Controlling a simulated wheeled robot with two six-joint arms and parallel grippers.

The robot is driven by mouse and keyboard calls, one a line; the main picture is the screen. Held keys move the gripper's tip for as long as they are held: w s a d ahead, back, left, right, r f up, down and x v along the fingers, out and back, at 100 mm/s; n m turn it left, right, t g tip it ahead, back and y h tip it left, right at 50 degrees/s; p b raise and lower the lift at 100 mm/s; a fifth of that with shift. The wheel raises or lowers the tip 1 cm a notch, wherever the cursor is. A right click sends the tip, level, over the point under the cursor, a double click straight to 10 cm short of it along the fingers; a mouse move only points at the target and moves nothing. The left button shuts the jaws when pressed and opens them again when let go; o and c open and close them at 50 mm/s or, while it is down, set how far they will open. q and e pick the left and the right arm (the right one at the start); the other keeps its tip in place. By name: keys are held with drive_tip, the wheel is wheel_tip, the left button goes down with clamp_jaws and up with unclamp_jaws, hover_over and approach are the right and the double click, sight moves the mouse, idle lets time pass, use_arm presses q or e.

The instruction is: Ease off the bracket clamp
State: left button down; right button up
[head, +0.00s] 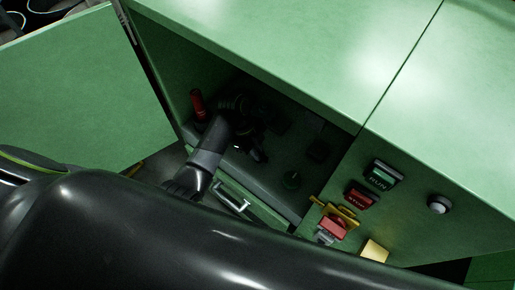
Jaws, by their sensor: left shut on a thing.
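My left gripper (245,112) is inside the dark recess of the green cabinet, its arm reaching up from below. It is shut on a dark part that appears to be the bracket clamp; shadow and the gripper itself hide most of it, so its shape and setting cannot be told. A red-handled lever (197,103) stands just left of the gripper, apart from it. My right gripper is not in view.
An open green door (80,85) stands at the left. The cabinet's right face carries a RUN button (382,174), a STOP button (361,197), a round grey button (439,204), a red switch with yellow parts (333,226) and a yellow note (374,250). A drawer handle (231,200) is below the recess.

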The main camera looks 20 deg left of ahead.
use_arm(q)
drive_tip(key=n+p, duration=0.1)
drive_tip(key=n+t+p, duration=0.1)
drive_tip(key=n+p, duration=0.1)
drive_tip(key=n+t+p, duration=0.1)
drive_tip(key=n, duration=0.1)
drive_tip(key=shift+s+r+p, duration=0.15)
drive_tip(key=shift+r+p, duration=0.1)
drive_tip(key=shift+p, duration=0.05)
drive_tip(key=n+t+p, duration=0.1)
drive_tip(key=n+p, duration=0.1)
drive_tip(key=n, duration=0.1)
drive_tip(key=shift+f+n, duration=0.1)
drive_tip(key=shift+n, duration=0.3)
drive_tip(key=n+t+y, duration=0.1)
drive_tip(key=n, duration=0.2)
drive_tip(key=shift+s+d+f+n, duration=0.1)
drive_tip(key=shift+n, duration=0.2)
drive_tip(key=n+t+y, duration=0.1)
drive_tip(key=n, duration=0.3)
drive_tip(key=shift+d, duration=0.1)
drive_tip(key=shift+n+y, duration=0.3)
drive_tip(key=shift+y, duration=0.1)
drive_tip(key=c, duration=1.5)
unclamp_jaws()
drive_tip(key=shift+s, duration=0.1)
drive_tip(key=shift+o, duration=0.2)
